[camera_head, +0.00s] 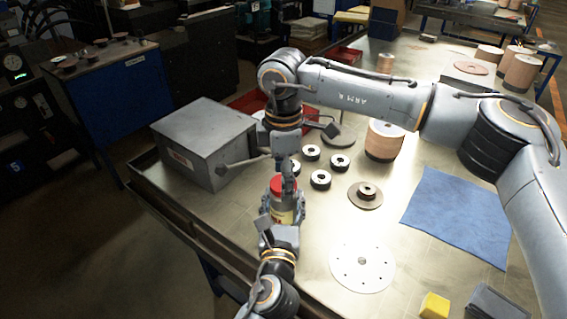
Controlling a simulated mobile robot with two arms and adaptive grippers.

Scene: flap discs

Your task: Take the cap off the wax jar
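The wax jar (282,216) stands near the table's front left edge, with a pale body and a red cap (276,184) on its top. My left gripper (283,204) reaches in from the bottom, its fingers on either side of the jar's body, and appears shut on it. My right gripper (288,178) points down from above at the cap, with a dark finger beside or in front of the cap's right side. Its other finger is not clear, so I cannot tell whether it grips the cap.
A grey metal box (195,146) stands left of the jar. Several small black rings (320,180), a flap disc (366,194) and a white perforated disc (362,268) lie to the right. A blue cloth (458,216) and a yellow block (434,306) lie farther right.

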